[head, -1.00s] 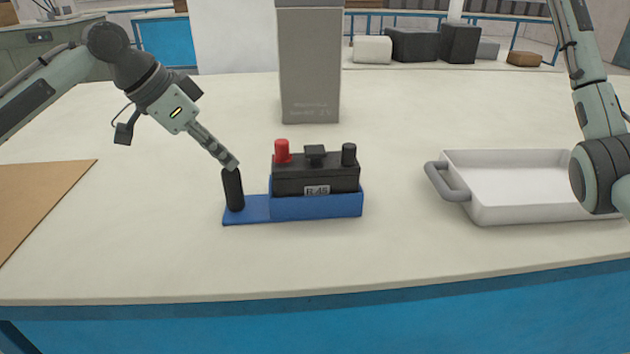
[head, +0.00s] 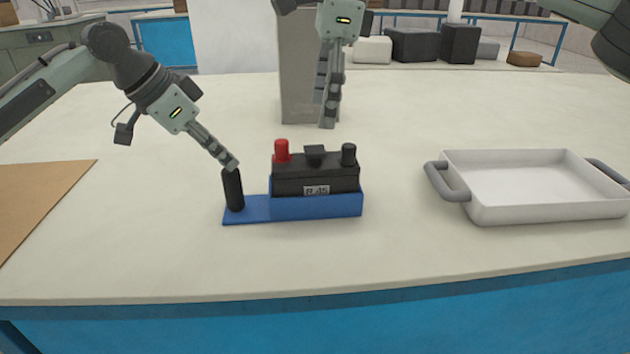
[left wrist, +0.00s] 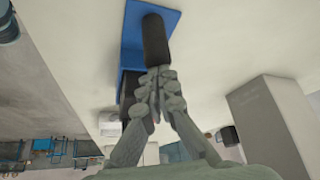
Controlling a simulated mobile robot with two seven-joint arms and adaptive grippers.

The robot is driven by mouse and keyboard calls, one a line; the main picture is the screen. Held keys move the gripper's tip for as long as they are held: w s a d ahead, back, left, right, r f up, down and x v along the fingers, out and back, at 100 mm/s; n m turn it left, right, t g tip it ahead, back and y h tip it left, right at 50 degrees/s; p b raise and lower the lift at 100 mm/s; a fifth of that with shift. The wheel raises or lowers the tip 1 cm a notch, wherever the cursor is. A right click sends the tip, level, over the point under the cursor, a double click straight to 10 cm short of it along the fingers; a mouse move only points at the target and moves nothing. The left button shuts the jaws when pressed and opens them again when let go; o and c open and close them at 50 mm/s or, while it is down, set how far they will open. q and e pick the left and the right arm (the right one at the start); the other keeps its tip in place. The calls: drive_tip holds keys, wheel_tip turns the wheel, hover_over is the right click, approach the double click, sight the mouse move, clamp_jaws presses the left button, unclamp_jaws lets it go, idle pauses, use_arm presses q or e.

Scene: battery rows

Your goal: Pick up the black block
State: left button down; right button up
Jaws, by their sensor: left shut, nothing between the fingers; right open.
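The black block (head: 305,179), battery-like with a red and a black terminal, a top knob and a white label, sits in the right part of a blue tray (head: 322,207). A black upright post (head: 233,192) stands on the tray's low left end. My left gripper (head: 233,165) is shut at the top of this post; the left wrist view shows its fingertips (left wrist: 158,73) by the post (left wrist: 154,40), with nothing between them. Whether they touch it is unclear. My right gripper (head: 328,125) is open and points down, above and behind the black block, apart from it.
A white pan (head: 480,213) with grey handles stands to the right. A tall grey box (head: 296,98) stands behind the tray, partly covered by my right gripper. A brown board (head: 45,195) lies at the left. The table front is clear.

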sight(317, 150)
drive_tip(key=f, duration=0.3)
drive_tip(key=a+f, duration=0.1)
drive_tip(key=f, duration=0.7)
drive_tip(key=shift+a+f, duration=0.1)
drive_tip(key=shift+a, duration=0.05)
clamp_jaws()
drive_tip(key=shift+r, duration=0.2)
